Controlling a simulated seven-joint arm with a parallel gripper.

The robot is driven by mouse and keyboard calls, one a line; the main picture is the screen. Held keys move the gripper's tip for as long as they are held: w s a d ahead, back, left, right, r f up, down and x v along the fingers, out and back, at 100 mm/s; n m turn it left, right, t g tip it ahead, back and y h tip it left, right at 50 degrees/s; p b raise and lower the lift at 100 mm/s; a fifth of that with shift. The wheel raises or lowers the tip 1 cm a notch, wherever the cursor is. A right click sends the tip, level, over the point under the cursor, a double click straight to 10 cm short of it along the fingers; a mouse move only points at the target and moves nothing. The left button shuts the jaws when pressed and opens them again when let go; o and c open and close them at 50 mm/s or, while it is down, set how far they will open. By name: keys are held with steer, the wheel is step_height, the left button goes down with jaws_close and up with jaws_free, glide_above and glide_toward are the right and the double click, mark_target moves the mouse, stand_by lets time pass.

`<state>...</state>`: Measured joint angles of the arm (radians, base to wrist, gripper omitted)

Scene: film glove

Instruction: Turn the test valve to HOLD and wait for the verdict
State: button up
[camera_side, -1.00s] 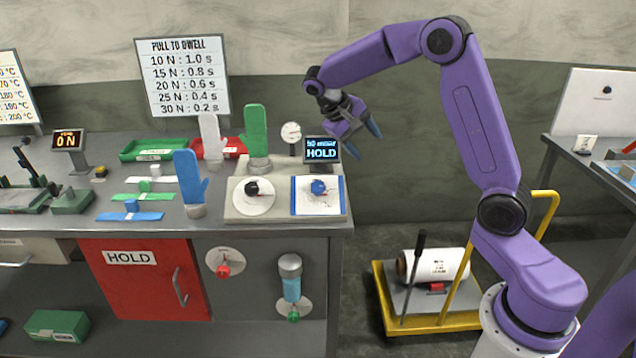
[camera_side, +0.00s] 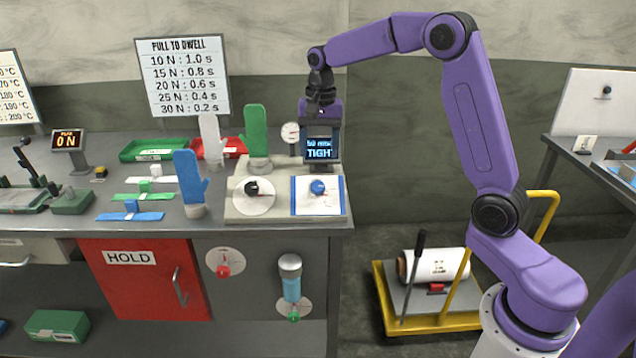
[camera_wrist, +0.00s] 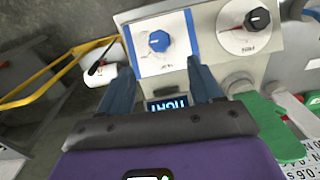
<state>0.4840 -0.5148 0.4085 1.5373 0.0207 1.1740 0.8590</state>
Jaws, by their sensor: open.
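A pale test block (camera_side: 240,211) on the bench carries two knobs. The blue knob (camera_side: 318,187) sits on a blue-edged white plate at the right, and the black knob (camera_side: 251,188) on a round dial at the left. Both also show in the wrist view, blue (camera_wrist: 159,41) and black (camera_wrist: 257,20). Their small lettering is too blurred to read. The display (camera_side: 320,149) behind the block reads TIGHT in its large line. My gripper (camera_side: 320,142) is open and empty, pointing down around the display as pictured, above and behind the blue knob, touching neither knob.
A small gauge (camera_side: 291,132) stands beside the display. A red HOLD door (camera_side: 145,285) is below. A yellow cart (camera_side: 385,325) stands right of the bench.

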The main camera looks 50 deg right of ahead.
mark_target(317, 184)
step_height(317, 184, down, 10)
steer(key=shift+w+a+f, duration=0.1)
steer(key=shift+f, duration=0.05)
stand_by(0.3)
steer(key=c, duration=1.1)
steer(key=shift+o, duration=0.2)
steer(key=n+g+h, duration=0.1)
steer(key=n, duration=0.3)
steer(key=shift+w+a+h, duration=0.1)
steer(key=shift+h, duration=0.3)
steer(key=o, duration=1.1)
steer(key=shift+c, duration=0.2)
step_height(317, 184, up, 17)
steer(key=w+a, duration=0.1)
steer(key=a, duration=0.1)
steer(key=shift+w+a, duration=0.25)
steer(key=shift+w, duration=0.15)
